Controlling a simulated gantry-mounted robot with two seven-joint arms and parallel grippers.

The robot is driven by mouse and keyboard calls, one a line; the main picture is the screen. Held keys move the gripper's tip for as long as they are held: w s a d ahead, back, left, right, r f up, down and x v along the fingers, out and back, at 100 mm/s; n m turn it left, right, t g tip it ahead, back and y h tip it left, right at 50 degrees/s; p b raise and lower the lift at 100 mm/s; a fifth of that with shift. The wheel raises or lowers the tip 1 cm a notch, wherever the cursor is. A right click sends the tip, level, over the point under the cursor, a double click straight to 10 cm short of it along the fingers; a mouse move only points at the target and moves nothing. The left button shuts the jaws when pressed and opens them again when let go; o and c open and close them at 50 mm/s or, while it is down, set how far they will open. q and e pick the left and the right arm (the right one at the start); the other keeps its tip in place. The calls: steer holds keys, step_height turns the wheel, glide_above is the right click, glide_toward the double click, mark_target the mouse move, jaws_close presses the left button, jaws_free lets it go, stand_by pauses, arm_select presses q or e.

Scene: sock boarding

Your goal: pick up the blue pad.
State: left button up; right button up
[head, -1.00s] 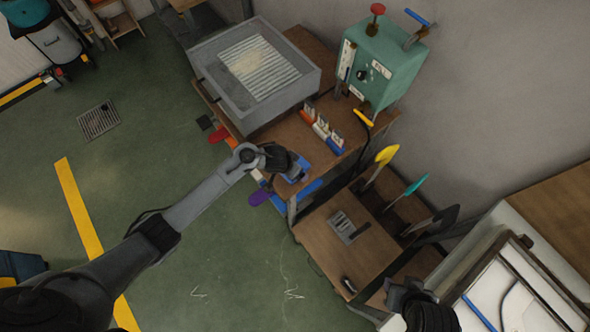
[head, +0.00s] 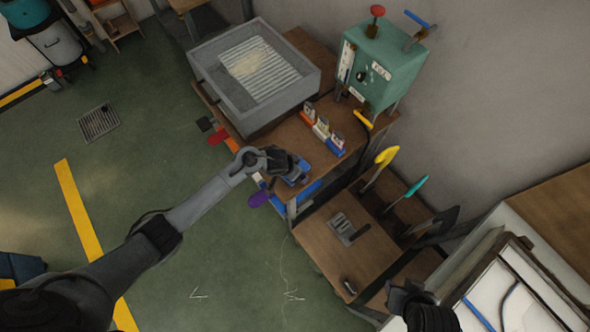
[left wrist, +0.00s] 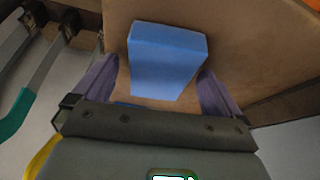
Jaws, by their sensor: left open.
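The blue pad (left wrist: 167,58) is a light-blue block on the brown tabletop in the left wrist view. In the head view the blue pad (head: 303,169) is partly covered by my left gripper (head: 292,180) at the bench's front corner. The left gripper's two purple fingers stand apart on either side of the pad's near part in the left wrist view (left wrist: 160,88). A gap shows between the pad and the left finger; the right finger is close to the pad's side. My right arm shows at the lower right of the head view, but its gripper does not show.
A grey tray (head: 213,92) stands on the bench behind the pad. A lower brown table (head: 323,240) with upright boards is to the right.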

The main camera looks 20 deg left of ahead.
arm_select(q)
steer(key=c, duration=1.1)
steer(key=shift+o, duration=0.2)
steer(key=shift+r, duration=0.2)
steer(key=r, duration=0.2)
steer(key=d+r+p, duration=0.1)
steer(key=r, duration=0.2)
steer(key=shift+w, duration=0.1)
steer(key=w+d+r, duration=0.3)
steer(key=d+r, duration=0.3)
steer(key=d, duration=0.4)
steer(key=shift+d, duration=0.15)
